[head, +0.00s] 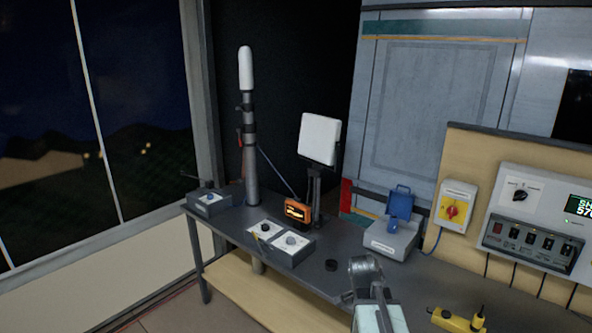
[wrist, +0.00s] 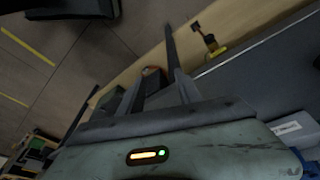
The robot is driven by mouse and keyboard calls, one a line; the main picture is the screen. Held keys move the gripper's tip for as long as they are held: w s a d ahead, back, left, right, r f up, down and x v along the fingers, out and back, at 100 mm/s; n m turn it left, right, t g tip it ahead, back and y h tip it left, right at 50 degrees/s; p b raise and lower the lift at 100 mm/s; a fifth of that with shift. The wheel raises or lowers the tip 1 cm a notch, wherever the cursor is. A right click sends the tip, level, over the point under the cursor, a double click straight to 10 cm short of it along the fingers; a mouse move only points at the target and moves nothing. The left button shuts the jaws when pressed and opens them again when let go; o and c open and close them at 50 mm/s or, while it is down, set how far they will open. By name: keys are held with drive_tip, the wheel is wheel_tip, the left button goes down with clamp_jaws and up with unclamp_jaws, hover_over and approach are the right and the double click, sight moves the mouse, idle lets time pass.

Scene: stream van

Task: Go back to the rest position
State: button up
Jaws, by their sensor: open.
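My gripper (wrist: 150,62) shows in the wrist view as dark fingers standing apart, with nothing seen between them. It points out over the floor and the pale lower shelf edge. In the head view, part of my arm shows at the bottom centre, in front of the grey workbench (head: 338,284). My fingers cannot be made out clearly there. No object is seen held.
On the bench stand a mast (head: 250,150), a white panel (head: 319,139), an orange meter (head: 297,212) and control boxes (head: 281,242). A small black puck (head: 331,265) and a yellow tool (head: 455,320) lie near my arm. A switch panel (head: 540,222) stands at right.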

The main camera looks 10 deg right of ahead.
drive_tip(key=a+n+y, duration=0.2)
drive_tip(key=a+n, duration=1.3)
drive_tip(key=a, duration=0.2)
drive_tip(key=shift+s+a+f+y, duration=0.3)
drive_tip(key=shift+a+f+y, duration=0.05)
drive_tip(key=shift+a+y, duration=0.05)
drive_tip(key=shift+c, duration=0.5)
